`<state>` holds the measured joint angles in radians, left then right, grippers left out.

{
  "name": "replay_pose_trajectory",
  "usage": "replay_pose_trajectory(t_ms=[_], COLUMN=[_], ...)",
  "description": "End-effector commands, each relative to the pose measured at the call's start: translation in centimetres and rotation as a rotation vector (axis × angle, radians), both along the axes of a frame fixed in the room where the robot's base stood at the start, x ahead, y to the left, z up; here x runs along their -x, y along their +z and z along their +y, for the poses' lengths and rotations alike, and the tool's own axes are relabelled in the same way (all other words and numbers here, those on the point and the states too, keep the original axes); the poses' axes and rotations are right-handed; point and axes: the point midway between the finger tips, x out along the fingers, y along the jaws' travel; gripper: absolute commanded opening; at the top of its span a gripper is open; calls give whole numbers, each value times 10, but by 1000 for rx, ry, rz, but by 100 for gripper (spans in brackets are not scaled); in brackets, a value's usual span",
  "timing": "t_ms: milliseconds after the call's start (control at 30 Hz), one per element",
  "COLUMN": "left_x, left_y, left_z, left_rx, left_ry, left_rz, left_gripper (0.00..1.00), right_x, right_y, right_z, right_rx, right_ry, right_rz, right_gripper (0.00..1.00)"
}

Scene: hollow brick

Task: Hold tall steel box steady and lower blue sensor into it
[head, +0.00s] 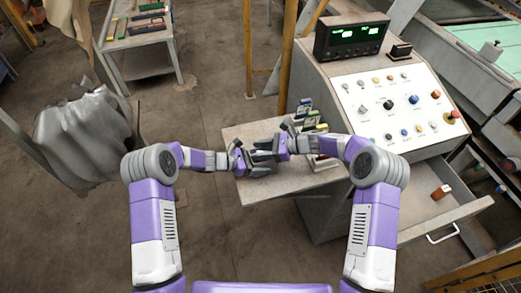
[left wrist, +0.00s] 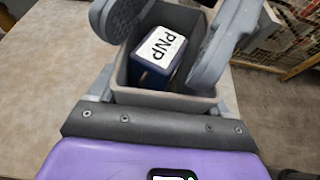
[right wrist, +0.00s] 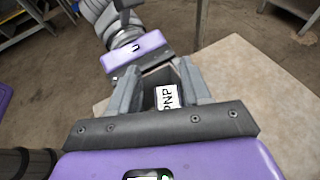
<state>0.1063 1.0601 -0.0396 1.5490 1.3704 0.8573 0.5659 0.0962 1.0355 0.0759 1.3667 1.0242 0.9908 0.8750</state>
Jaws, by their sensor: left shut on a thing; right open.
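The grey steel box (left wrist: 165,99) is upright between the fingers of my left gripper (head: 246,166), which is shut on it. The blue sensor (left wrist: 150,72), with a white label reading PNP, is inside the box, tilted, its top near the rim. In the right wrist view the sensor's label (right wrist: 167,97) shows between the fingers of my right gripper (right wrist: 160,88). The right gripper (head: 277,148) is open, with its fingers apart on either side above the box and not closed on the sensor. The sensor's lower end is hidden in the box.
Both grippers are above a small table (head: 262,192). Several small coloured items (head: 304,113) stand at its back right, close to my right arm. A control console (head: 400,105) stands to the right, with an open drawer (head: 415,205) below. The table's front left is clear.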

Motion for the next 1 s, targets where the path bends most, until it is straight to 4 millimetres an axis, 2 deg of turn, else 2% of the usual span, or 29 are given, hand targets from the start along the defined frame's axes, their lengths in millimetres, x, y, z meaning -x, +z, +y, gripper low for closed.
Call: replay_pose_trajectory(t_ms=[33, 1000], left_x=[5, 2], left_y=[2, 0], left_z=[-9, -1], left_rx=[16, 6], left_ry=[-24, -3], left_rz=[-3, 5], left_gripper=[32, 32], right_x=[2, 1], right_y=[-16, 90], right_z=[-8, -3], right_rx=[36, 25], right_ry=[-16, -9], right_rz=[26, 10], right_gripper=[70, 70])
